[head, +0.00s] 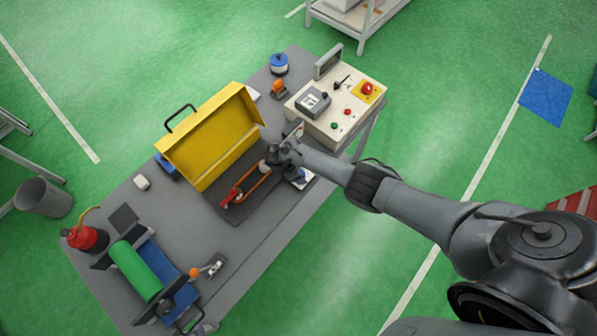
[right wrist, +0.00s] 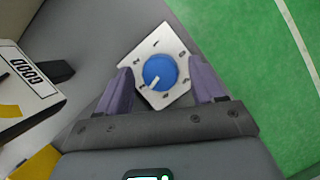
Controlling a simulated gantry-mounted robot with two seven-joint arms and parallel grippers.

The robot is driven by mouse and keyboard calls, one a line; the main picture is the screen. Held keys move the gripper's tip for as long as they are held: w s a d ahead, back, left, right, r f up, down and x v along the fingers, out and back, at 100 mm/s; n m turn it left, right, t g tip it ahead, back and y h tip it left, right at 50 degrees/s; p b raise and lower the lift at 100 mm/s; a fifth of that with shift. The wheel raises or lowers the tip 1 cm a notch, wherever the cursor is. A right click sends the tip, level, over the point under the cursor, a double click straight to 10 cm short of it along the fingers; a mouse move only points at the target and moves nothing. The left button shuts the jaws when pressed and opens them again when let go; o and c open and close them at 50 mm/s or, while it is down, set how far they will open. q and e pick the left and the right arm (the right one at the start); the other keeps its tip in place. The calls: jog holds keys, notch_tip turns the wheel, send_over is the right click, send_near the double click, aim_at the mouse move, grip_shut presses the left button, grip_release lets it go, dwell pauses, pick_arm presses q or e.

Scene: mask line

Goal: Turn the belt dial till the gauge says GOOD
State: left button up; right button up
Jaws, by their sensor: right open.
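The blue belt dial (right wrist: 160,70) sits on a white plate (right wrist: 148,48) with dark marks around it. Its white pointer line is toward the lower left in the right wrist view. My right gripper (right wrist: 163,80) is open, with one purple finger on each side of the dial; I cannot tell whether they touch it. The gauge panel (right wrist: 36,78) with the word GOOD is cut off at the left edge, and its reading cannot be told. In the head view my right gripper (head: 284,154) is over the right end of the orange belt (head: 262,184) and hides part of that area.
A yellow cover (head: 216,140) stands open behind the belt. A control box (head: 326,125) with buttons and a red stop is at the table's right end. A green roll (head: 136,270) and red container (head: 86,238) are at the left. Bare grey table (head: 185,213) lies between.

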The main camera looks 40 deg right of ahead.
jog(key=shift+r, duration=0.15)
jog(key=shift+a+r, duration=0.15)
jog(key=shift+r, duration=0.15)
jog(key=p+v, duration=0.3)
jog(key=v, duration=0.7)
jog(key=shift+f, duration=0.1)
